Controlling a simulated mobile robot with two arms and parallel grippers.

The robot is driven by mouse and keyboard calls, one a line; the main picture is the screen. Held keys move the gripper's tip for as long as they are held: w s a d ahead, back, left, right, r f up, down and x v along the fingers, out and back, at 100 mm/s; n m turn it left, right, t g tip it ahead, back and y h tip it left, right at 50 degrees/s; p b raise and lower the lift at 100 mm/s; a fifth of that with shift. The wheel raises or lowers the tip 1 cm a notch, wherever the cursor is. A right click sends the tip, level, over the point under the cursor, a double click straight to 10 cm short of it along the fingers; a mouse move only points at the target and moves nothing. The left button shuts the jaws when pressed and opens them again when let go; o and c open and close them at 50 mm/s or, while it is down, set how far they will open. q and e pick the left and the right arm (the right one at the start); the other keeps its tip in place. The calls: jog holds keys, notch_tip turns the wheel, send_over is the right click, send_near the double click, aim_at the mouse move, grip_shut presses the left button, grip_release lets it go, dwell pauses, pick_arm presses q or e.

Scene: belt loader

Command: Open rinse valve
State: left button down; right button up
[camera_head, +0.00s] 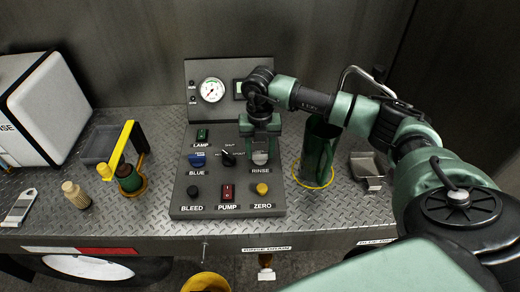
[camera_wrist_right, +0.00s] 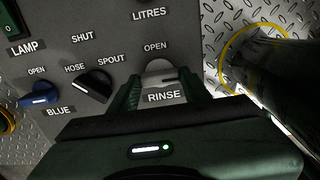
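The rinse valve is a pale grey knob (camera_wrist_right: 158,72) on the sloped control panel (camera_head: 180,205), between the words OPEN and RINSE in the right wrist view. In the head view the knob (camera_head: 260,158) shows just below my right gripper (camera_head: 261,145). In the wrist view the right gripper's two dark green fingers (camera_wrist_right: 158,88) stand apart, one on each side of the knob. I see no clear contact between the fingers and the knob. Part of the knob is hidden by the gripper. My left gripper is in neither view.
Beside the rinse knob are a black selector (camera_head: 228,157) and a blue knob (camera_head: 197,160). Below are bleed, pump and zero controls. A green jug (camera_head: 318,150) stands close at the right in a yellow ring. A yellow-handled tool (camera_head: 127,150) stands left of the panel.

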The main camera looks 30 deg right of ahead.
jog(key=shift+f+n+b, duration=0.1)
jog(key=shift+n+b, duration=0.6)
jog(key=shift+b, duration=0.05)
jog(key=shift+n+b, duration=0.7)
jog(key=shift+n, duration=0.1)
jog(key=n+b, duration=0.4)
jog(key=n, duration=0.1)
jog(key=n+b, duration=0.3)
jog(key=n, duration=0.2)
jog(key=shift+n, duration=0.4)
jog(key=shift+n+b, duration=1.15)
jog(key=shift+n, duration=0.85)
jog(key=shift+r, duration=0.2)
jog(key=o, duration=1.4)
jog(key=shift+c, duration=0.2)
